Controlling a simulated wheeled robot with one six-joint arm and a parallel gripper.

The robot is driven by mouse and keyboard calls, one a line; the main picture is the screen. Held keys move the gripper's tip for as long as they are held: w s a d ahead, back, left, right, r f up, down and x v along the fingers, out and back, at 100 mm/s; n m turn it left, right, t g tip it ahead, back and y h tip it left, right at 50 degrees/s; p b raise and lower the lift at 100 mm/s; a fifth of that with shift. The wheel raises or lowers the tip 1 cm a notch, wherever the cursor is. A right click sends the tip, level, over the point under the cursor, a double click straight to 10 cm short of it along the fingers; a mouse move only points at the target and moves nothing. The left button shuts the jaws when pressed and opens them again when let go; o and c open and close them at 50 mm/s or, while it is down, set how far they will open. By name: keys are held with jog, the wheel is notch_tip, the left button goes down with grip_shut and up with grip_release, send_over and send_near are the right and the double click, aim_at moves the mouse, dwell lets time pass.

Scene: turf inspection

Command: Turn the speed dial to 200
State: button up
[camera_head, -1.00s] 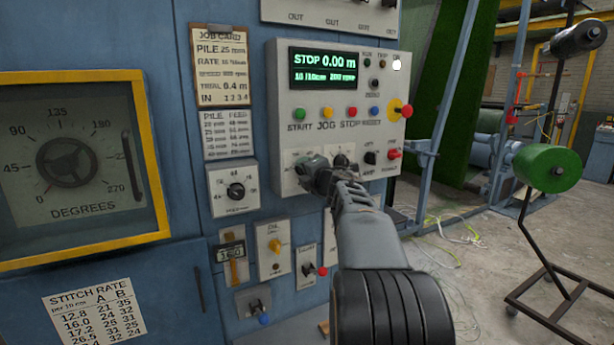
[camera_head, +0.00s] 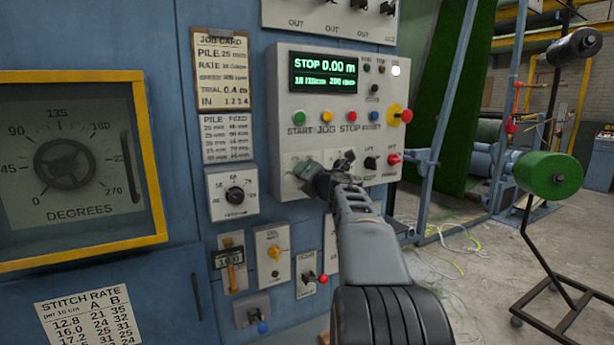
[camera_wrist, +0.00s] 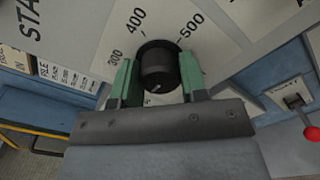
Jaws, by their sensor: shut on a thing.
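The speed dial shows in the wrist view as a black round knob (camera_wrist: 157,64) on a pale plate printed 300, 400 and 500. A small light mark shows low on the knob's face, on the side away from the 400. My gripper (camera_wrist: 158,82) has its green jaws on both sides of the knob and is shut on it. In the head view my gripper (camera_head: 322,176) is at the lower left of the grey control panel and hides most of the dial there. The green display (camera_head: 323,72) reads STOP 0.00 m, with what looks like 200 rpm below.
A black knob (camera_head: 371,163) and a red knob (camera_head: 394,159) sit just right of my gripper. Coloured buttons (camera_head: 326,117) run above it. A red-tipped lever (camera_wrist: 311,132) shows in the wrist view.

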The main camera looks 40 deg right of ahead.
jog(key=o, duration=0.9)
jog(key=shift+o, duration=0.2)
jog(key=s+a+b, duration=0.1)
jog(key=s+a, duration=0.1)
jog(key=s, duration=1.1)
jog(key=shift+s, duration=0.35)
